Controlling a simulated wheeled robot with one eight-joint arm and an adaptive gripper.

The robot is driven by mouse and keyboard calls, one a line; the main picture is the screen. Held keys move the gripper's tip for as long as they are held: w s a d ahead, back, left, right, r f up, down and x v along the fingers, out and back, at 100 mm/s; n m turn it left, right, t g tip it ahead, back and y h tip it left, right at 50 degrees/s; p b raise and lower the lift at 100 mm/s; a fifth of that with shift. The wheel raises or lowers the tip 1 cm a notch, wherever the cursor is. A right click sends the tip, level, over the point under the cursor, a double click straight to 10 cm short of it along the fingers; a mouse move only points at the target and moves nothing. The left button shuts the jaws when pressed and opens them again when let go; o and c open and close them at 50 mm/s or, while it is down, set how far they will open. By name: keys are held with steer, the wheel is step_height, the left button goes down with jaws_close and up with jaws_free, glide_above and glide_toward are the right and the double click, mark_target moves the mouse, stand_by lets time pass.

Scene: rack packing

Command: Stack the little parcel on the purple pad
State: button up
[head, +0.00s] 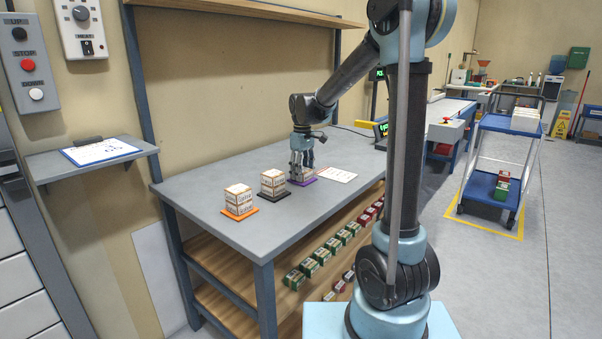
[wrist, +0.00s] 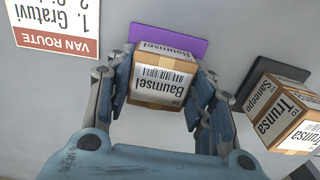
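The little parcel (wrist: 162,84), a white and brown box labelled "Baumsel", is between the fingers of my gripper (wrist: 163,75) in the wrist view. The fingers press against both its sides. The purple pad (wrist: 168,36) shows behind the parcel there, partly covered. In the head view my gripper (head: 301,161) points down over the purple pad (head: 302,183) on the grey table. The parcel is mostly hidden by the fingers there. I cannot tell whether the parcel touches what is below it.
Parcels (head: 272,182) stand stacked on a black pad (head: 273,196) just left of my gripper. More parcels (head: 239,198) stand on an orange pad (head: 240,213) further left. A printed sheet (head: 337,174) lies to the right. The table's (head: 220,170) back is clear.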

steer(key=shift+o, duration=1.4)
step_height(320, 180, up, 11)
steer(key=s+d+m, duration=0.2)
steer(key=s+d, duration=0.6)
steer(key=s+d+f+m+t, duration=0.1)
steer(key=s+d+f+m, duration=0.3)
steer(key=s+f, duration=0.5)
steer(key=s+d+f+m+t, duration=0.1)
steer(key=s+d+f+m, duration=0.3)
steer(key=s+d+f, duration=0.5)
steer(key=s, duration=0.5)
steer(key=shift+s+f, duration=0.4)
